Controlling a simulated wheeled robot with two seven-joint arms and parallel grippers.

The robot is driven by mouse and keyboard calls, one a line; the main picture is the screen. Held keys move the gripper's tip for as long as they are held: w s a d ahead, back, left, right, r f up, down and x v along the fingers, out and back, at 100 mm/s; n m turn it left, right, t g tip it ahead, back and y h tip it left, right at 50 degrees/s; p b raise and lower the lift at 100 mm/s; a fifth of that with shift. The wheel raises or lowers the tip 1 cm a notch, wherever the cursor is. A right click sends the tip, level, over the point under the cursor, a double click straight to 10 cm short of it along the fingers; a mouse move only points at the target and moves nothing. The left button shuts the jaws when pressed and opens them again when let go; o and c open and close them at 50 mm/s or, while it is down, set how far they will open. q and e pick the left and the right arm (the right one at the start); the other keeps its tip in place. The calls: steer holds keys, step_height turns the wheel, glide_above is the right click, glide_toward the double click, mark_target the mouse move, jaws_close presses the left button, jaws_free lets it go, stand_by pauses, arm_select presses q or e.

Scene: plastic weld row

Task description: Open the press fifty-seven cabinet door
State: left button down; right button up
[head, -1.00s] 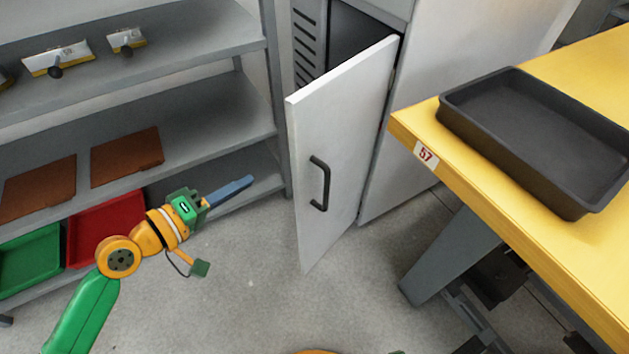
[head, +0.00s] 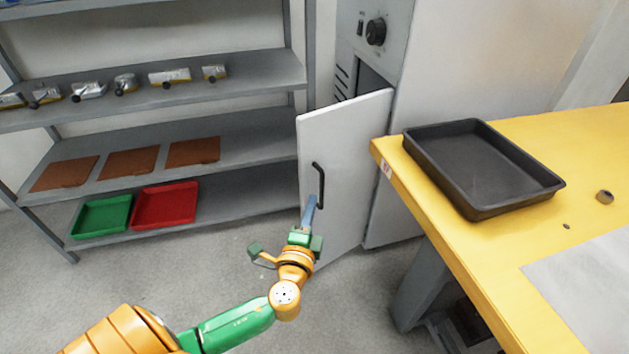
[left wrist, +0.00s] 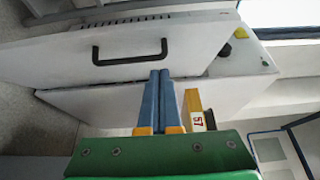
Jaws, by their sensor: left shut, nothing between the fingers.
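The white cabinet door (head: 337,135) stands ajar, swung out from the grey-white cabinet (head: 440,90), with a dark gap behind its top edge. Its black handle (head: 320,186) is upright on the door's outer face. My left gripper (head: 310,203) is shut and empty, its blue fingers beside the lower part of the handle in the head view. In the left wrist view the shut fingers (left wrist: 162,78) point toward the door, and the handle (left wrist: 130,52) shows whole beyond the tips, up and to their left. Contact cannot be told. My right gripper is not in view.
The yellow table (head: 420,195) with a black tray (head: 480,165) stands close right of the door. A grey shelf rack (head: 230,107) with several metal parts, brown boards, a green bin (head: 101,216) and a red bin (head: 165,204) is at left. The floor before the door is clear.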

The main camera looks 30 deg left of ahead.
mark_target(310, 168)
arm_select(q)
steer(key=w+a, duration=0.3)
steer(key=w, duration=0.1)
steer(key=w+a, duration=0.2)
steer(key=w, duration=0.1)
steer(key=shift+a+b, duration=0.3)
steer(key=shift+b, duration=0.1)
steer(key=shift+a, duration=0.3)
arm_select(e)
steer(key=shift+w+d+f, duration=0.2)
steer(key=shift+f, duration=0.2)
